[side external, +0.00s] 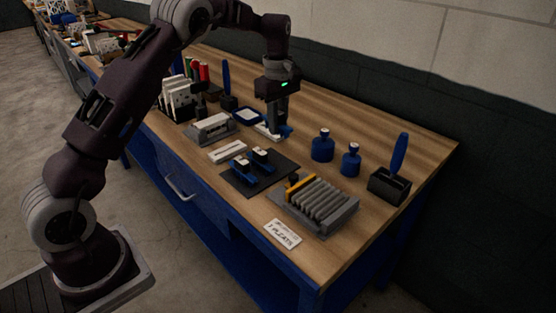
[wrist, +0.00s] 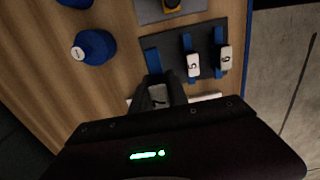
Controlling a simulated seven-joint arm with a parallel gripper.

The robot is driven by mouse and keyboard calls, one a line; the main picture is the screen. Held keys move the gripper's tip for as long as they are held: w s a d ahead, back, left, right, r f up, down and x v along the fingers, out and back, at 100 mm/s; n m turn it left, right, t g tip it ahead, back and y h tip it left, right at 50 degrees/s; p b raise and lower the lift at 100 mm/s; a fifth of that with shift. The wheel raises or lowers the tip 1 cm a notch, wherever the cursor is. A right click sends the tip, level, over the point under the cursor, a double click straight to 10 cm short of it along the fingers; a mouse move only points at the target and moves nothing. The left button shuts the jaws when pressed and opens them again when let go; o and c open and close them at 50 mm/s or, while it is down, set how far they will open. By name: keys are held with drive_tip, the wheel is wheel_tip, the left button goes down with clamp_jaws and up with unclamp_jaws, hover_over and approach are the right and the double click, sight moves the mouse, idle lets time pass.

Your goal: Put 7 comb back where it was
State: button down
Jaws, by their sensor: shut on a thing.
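My gripper (side external: 280,129) is shut on the 7 comb, over the table behind the dark mat (side external: 286,171). The held comb's blue part (side external: 286,131) shows at the fingertips. In the wrist view, its white label with a 7 (wrist: 158,96) sits between the fingers (wrist: 158,88), which hide part of it. Its blue end (wrist: 152,60) points toward the mat. The 5 comb (wrist: 192,66) and 6 comb (wrist: 225,58) lie side by side on the mat, blue with white labels. The height of the held comb is hard to tell.
A grey ribbed block (side external: 325,203) with a yellow piece stands right of the mat, near a card reading 7 PLEATS (side external: 283,234). Two blue bottles (side external: 322,146) (side external: 350,160) and a black brush holder (side external: 388,187) stand behind. A grey fixture (side external: 210,128) is left.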

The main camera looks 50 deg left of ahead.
sight(278, 162)
wheel_tip(278, 162, down, 9)
drive_tip(key=shift+f, duration=0.2)
drive_tip(key=shift+f, duration=0.1)
drive_tip(key=c, duration=1.3)
unclamp_jaws()
